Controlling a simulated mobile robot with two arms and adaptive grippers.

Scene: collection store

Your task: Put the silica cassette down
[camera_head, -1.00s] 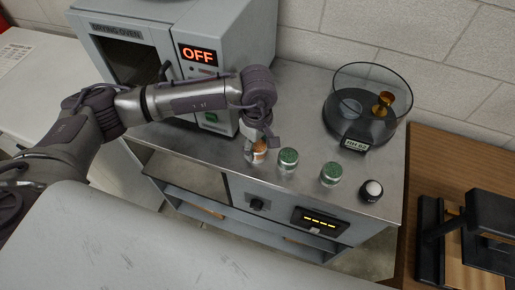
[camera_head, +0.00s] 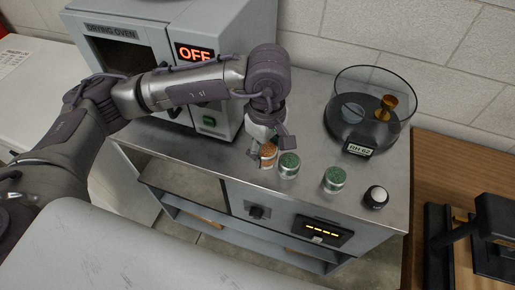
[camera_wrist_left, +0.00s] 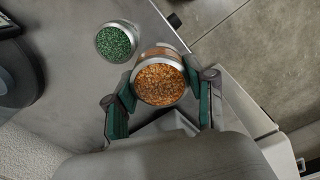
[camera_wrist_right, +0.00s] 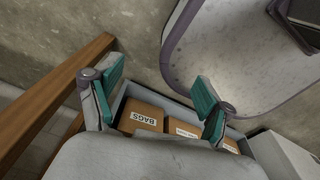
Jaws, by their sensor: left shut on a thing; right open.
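The silica cassette with orange beads (camera_head: 268,157) is a small round metal-rimmed canister near the bench's front edge. My left gripper (camera_head: 260,153) is shut on it from above. In the left wrist view the orange cassette (camera_wrist_left: 160,83) sits between the two green-padded fingers (camera_wrist_left: 160,92), its bead face toward the camera. I cannot tell whether its base touches the bench. A green-bead cassette (camera_head: 289,165) stands just right of it, with a small gap in the left wrist view (camera_wrist_left: 116,42). My right gripper (camera_wrist_right: 160,95) is open and empty, away from the bench.
Another green cassette (camera_head: 334,179) and a black-and-white knob-like item (camera_head: 375,197) stand further right on the metal bench (camera_head: 315,112). A glass-walled round device (camera_head: 362,125) is behind. The drying oven (camera_head: 125,45) reads OFF. Boxes (camera_wrist_right: 140,118) lie below my right gripper.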

